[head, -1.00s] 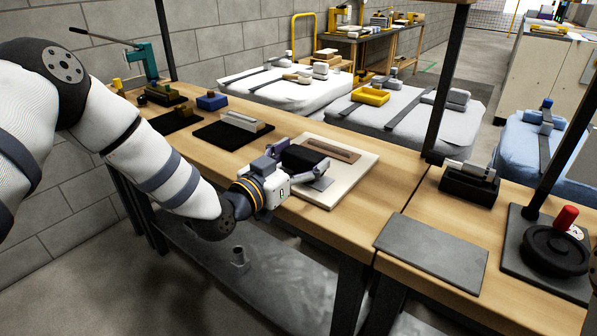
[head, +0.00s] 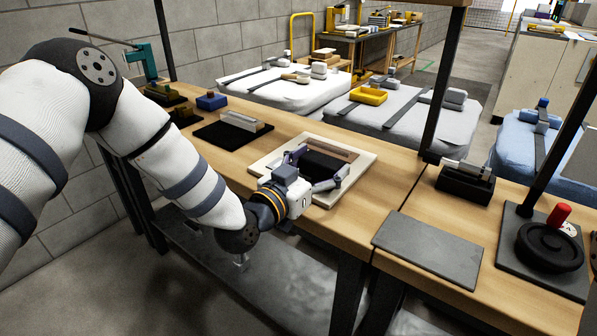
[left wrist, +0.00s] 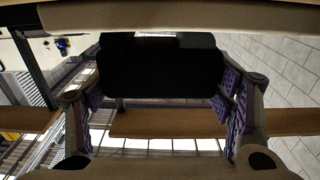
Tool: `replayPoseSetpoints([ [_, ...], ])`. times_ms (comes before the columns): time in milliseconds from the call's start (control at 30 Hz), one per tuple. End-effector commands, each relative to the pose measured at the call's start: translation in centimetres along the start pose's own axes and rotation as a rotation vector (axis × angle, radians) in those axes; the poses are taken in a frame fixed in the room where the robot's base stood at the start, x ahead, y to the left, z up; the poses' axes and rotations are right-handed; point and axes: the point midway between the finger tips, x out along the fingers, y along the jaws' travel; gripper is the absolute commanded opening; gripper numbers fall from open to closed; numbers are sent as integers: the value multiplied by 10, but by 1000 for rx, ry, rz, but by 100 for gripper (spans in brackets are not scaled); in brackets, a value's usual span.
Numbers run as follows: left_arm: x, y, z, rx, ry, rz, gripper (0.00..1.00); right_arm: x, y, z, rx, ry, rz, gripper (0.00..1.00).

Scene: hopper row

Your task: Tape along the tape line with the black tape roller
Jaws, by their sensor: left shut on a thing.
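The black tape roller (head: 324,165) is a dark block. My left gripper (head: 318,169) is shut on it, with one finger on each side, over the pale board (head: 356,176). In the left wrist view the black roller (left wrist: 160,68) spans between the purple-padded fingers (left wrist: 160,105). A brown strip (head: 338,153) on the board shows just beyond the roller; the rest of it is hidden. I cannot tell whether the roller touches the board. My right gripper is not in view.
A black holder with a metal cylinder (head: 466,181), a grey plate (head: 430,248) and a round black part with a red knob (head: 549,247) are to the right. A black mat with a grey block (head: 240,121) is to the left. Bare wood (head: 385,190) lies right of the board.

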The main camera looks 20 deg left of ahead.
Motion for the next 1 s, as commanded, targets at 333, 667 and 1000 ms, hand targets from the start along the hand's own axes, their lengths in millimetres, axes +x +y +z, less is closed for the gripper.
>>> replayPoseSetpoints([
  [333,0,18,1,-1,-1,0,42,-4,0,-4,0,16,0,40],
  [667,0,18,-19,2,6,1,42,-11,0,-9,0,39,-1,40],
  [1000,0,18,-24,0,3,0,42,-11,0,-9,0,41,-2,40],
])
